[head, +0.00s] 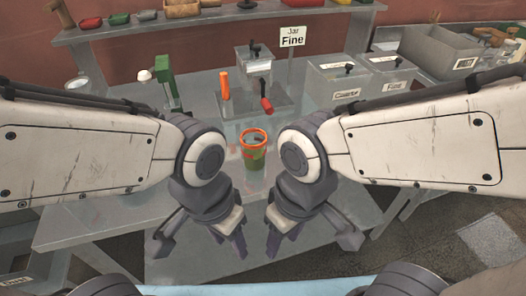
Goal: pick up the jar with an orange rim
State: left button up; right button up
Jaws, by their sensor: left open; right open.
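The jar with an orange rim (254,153) stands upright on the grey table, in the middle of the head view. Its body is green and orange, and its mouth faces up. My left gripper (240,250) is open and empty, lower in the picture and a little left of the jar. My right gripper (271,250) is open and empty, just right of the left one. Both grippers point down at the table's front edge, apart from the jar. The jar stands between my two wrists, which do not hide it.
A "Jar Fine" sign (292,41) stands behind. Lidded bins (346,78) stand right, a green device (164,77) left. A shelf (205,17) runs across the back.

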aim_at(253, 140)
jog(key=u, duration=4.05)
jog(key=k, duration=2.1)
jog(key=z, duration=1.3)
